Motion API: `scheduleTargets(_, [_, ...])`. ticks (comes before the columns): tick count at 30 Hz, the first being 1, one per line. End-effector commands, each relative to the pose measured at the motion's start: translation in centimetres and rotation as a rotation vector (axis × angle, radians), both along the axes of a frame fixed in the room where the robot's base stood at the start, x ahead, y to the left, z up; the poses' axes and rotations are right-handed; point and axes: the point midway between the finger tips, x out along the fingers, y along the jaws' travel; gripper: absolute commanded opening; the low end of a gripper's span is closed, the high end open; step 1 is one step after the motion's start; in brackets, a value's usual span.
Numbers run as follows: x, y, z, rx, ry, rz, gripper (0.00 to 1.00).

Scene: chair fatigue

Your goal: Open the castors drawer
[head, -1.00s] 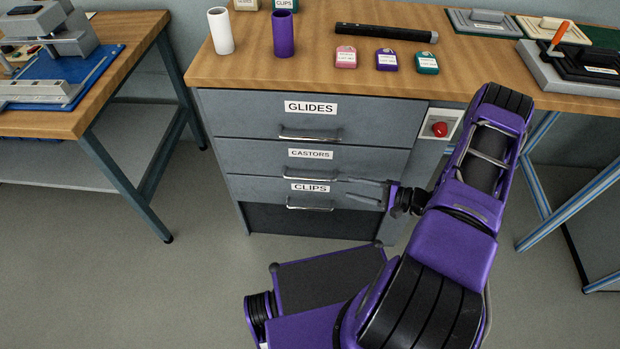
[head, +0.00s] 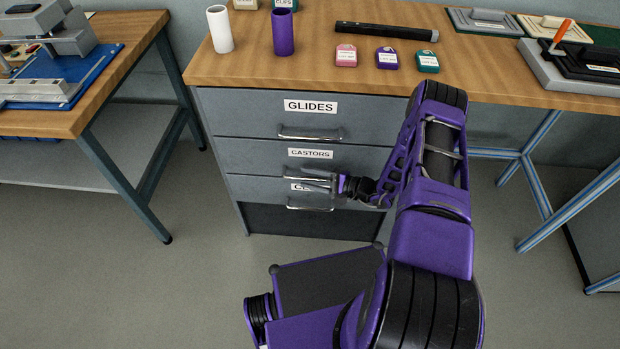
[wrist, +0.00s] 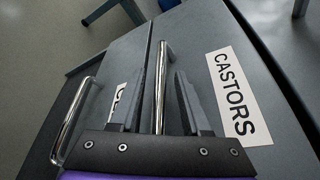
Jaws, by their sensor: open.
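The castors drawer (head: 260,157) is the grey middle drawer front, flush with the cabinet. Its white CASTORS label (head: 310,153) also shows in the wrist view (wrist: 231,95). Its bar handle (wrist: 161,85) lies between the two fingers of my gripper in the wrist view, with gaps at both sides. My gripper (head: 318,182) is open and at this handle, in front of the cabinet. In the head view it covers much of the handle and part of the CLIPS label below.
The glides drawer (head: 245,112) is above, and the clips drawer handle (wrist: 75,122) is close beside my gripper. The wooden worktop (head: 290,70) carries tubes, small labelled boxes and a black bar. A second workbench (head: 130,60) stands left, with clear floor between.

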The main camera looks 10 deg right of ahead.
Motion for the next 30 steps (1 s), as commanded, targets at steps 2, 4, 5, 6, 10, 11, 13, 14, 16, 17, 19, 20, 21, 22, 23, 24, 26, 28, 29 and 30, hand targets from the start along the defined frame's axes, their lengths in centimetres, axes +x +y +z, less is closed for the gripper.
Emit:
scheduleTargets(2, [-0.01,-0.01,0.00,0.000,0.000,0.000,0.47])
scheduleTargets(4, [-0.01,-0.02,0.01,0.000,0.000,0.000,0.45])
scheduleTargets(5, [-0.01,-0.02,0.00,0.000,0.000,0.000,0.40])
scheduleTargets(6, [-0.01,-0.02,0.00,0.000,0.000,0.000,0.33])
scheduleTargets(10, [-0.01,-0.03,0.01,0.000,0.000,0.000,0.09])
scheduleTargets(11, [-0.02,-0.03,0.02,0.000,0.000,0.000,0.04])
scheduleTargets(13, [-0.02,-0.03,0.02,0.000,0.000,0.000,0.00])
scheduleTargets(14, [-0.02,-0.03,0.02,0.000,0.000,0.000,0.00])
scheduleTargets(16, [-0.02,-0.04,0.02,0.000,0.000,0.000,0.00])
scheduleTargets(17, [-0.02,-0.04,0.02,0.000,0.000,0.000,0.00])
scheduleTargets(19, [-0.02,-0.04,0.02,0.000,0.000,0.000,0.00])
scheduleTargets(20, [-0.02,-0.05,0.01,0.000,0.000,0.000,0.00])
scheduleTargets(21, [-0.02,-0.05,0.01,0.000,0.000,0.000,0.00])
scheduleTargets(22, [-0.02,-0.05,0.01,0.000,0.000,0.000,0.00])
scheduleTargets(23, [-0.02,-0.05,0.01,0.000,0.000,0.000,0.00])
scheduleTargets(24, [-0.02,-0.05,0.02,0.000,0.000,0.000,0.00])
scheduleTargets(26, [-0.02,-0.06,0.02,0.000,0.000,0.000,0.00])
scheduleTargets(28, [-0.02,-0.06,0.02,0.000,0.000,0.000,0.00])
scheduleTargets(29, [-0.02,-0.06,0.02,0.000,0.000,0.000,0.00])
scheduleTargets(30, [-0.02,-0.06,0.02,0.000,0.000,0.000,0.00])
